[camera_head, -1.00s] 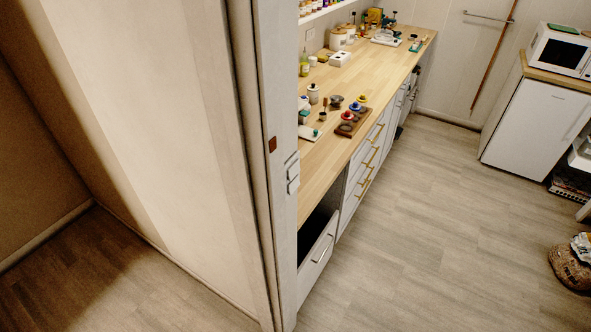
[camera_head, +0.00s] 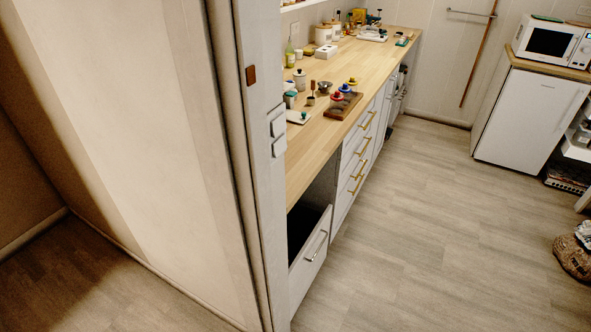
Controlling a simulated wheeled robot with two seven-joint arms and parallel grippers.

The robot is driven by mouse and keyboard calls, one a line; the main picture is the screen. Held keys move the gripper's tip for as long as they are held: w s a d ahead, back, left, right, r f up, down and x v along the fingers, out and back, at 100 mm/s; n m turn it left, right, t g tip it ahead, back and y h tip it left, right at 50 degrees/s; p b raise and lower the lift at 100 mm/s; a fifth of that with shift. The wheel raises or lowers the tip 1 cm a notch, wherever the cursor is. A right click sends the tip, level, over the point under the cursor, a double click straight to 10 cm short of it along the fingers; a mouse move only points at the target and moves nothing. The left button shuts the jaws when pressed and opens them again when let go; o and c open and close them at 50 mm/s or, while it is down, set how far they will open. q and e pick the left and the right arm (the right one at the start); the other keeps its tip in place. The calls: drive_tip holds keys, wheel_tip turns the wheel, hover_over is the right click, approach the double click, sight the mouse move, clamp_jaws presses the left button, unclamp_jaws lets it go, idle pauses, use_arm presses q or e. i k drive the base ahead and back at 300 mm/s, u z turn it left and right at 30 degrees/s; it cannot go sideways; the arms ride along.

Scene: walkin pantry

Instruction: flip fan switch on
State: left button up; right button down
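Two white switch plates are on the narrow face of the door frame, one above the other: an upper switch (camera_head: 277,125) and a lower switch (camera_head: 279,146). I cannot tell which is the fan switch, or whether either is on or off. A small brown square plate (camera_head: 251,75) is on the frame above them. Neither of my grippers is in view.
The door frame (camera_head: 262,200) and a pale wall (camera_head: 120,120) fill the left. The grey floor (camera_head: 430,230) is clear; a sack (camera_head: 573,255) lies far right.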

sight(278, 124)
drive_tip(key=z, duration=1.25)
drive_tip(key=i, duration=0.35)
drive_tip(key=u, duration=1.9)
